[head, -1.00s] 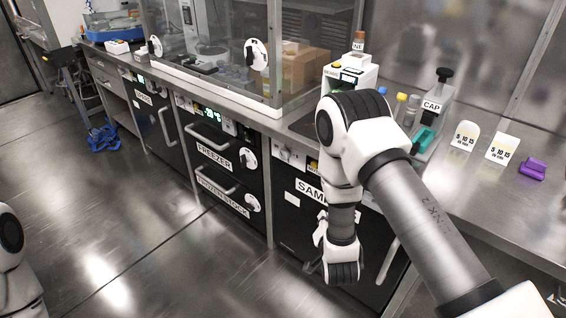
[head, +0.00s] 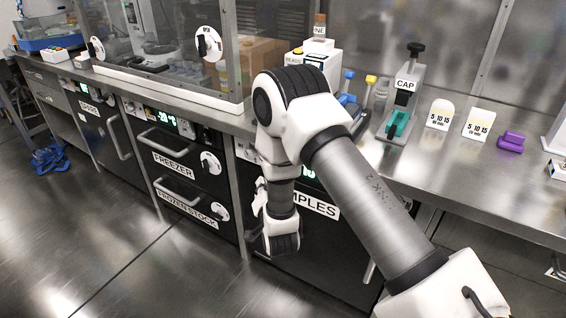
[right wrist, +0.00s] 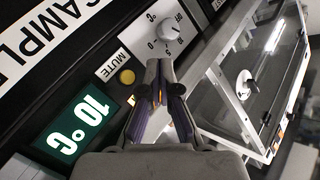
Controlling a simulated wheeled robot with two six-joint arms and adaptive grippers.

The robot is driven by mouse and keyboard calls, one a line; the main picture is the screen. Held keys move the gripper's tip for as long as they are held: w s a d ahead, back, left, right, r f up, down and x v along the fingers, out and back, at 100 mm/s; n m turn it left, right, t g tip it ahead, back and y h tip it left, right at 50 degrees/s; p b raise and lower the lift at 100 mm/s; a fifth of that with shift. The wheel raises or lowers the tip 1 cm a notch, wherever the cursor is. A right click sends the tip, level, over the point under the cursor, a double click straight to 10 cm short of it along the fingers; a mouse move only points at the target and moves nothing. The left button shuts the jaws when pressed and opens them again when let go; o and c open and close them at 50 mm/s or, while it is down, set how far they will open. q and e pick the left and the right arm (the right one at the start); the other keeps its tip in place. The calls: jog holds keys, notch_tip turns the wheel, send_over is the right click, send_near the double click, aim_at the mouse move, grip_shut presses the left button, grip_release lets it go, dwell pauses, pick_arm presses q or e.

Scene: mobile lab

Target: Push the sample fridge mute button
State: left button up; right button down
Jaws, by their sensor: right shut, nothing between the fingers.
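The sample fridge (head: 335,238) is the black-fronted unit under the bench in the head view, its label partly covered by my right arm. In the right wrist view, its panel shows a round yellow mute button (right wrist: 127,76) beside a MUTE label (right wrist: 112,66). A white temperature knob (right wrist: 169,30) and a green display (right wrist: 80,126) reading 10 °C flank it. My right gripper (right wrist: 161,84) is shut and empty; its tips appear just right of the button in that view, and contact with the panel cannot be told. My left gripper is not in view.
The freezer (head: 178,158) with drawer handles stands left of the sample fridge. A glass enclosure (head: 165,45) stands on the bench above. A cap stand (head: 402,100), marked cards and a purple item (head: 511,141) are on the bench. The floor in front is clear.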

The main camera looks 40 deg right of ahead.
jog(key=w+d, duration=0.3)
jog(key=d, duration=0.4)
jog(key=shift+d+p, duration=0.15)
jog(key=shift+p, duration=0.25)
jog(key=shift+d, duration=0.1)
dwell(0.9)
jog(key=shift+w+d, duration=0.15)
jog(key=shift+d, duration=0.15)
jog(key=shift+w+d, duration=0.2)
jog(key=shift+d, duration=0.25)
dwell(0.6)
jog(key=shift+a, duration=0.15)
jog(key=shift+s+a, duration=0.4)
jog(key=shift+a, duration=0.3)
jog(key=a, duration=0.1)
jog(key=s+a, duration=0.1)
jog(key=a, duration=0.1)
jog(key=s+a, duration=0.1)
jog(key=shift+a+b, duration=0.3)
jog(key=shift+b, duration=0.05)
